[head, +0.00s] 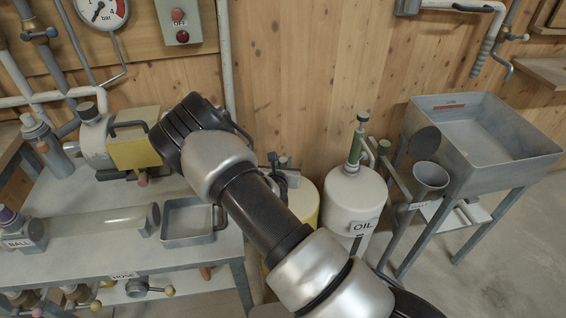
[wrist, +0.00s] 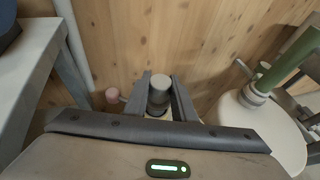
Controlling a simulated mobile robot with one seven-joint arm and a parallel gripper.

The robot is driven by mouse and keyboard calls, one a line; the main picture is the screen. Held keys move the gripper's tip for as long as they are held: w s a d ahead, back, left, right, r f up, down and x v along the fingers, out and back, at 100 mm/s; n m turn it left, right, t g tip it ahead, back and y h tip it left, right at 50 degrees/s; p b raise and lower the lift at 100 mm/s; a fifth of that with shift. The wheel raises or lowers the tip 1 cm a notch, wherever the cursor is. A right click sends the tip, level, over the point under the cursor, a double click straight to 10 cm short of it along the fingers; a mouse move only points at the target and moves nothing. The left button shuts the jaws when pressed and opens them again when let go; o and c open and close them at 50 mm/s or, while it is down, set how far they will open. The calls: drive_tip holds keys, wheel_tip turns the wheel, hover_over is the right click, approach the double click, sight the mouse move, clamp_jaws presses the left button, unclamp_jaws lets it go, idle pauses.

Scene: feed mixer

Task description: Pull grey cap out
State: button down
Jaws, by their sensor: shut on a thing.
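The grey cap (wrist: 158,92) is a short, light-topped cylinder between the two dark fingers of my gripper (wrist: 160,78) in the wrist view. The fingers are shut on it from left and right. Its lower end is hidden by the gripper body, so I cannot tell whether it is still seated. In the head view my arm crosses the middle and hides most of this spot. A yellow tank (head: 305,203) shows partly behind the arm there.
A white OIL tank (head: 355,195) with a green pump stands close on the right. A grey table (head: 95,192) with a tray is on the left. A pink-ended part (wrist: 112,96) sits left of the fingers. The wooden wall (head: 300,80) is behind. A metal sink (head: 490,130) stands far right.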

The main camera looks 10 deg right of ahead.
drive_tip(key=shift+r+p, duration=2)
drive_tip(key=shift+r, duration=0.45)
drive_tip(key=shift+f+b, duration=0.1)
drive_tip(key=shift+b, duration=0.2)
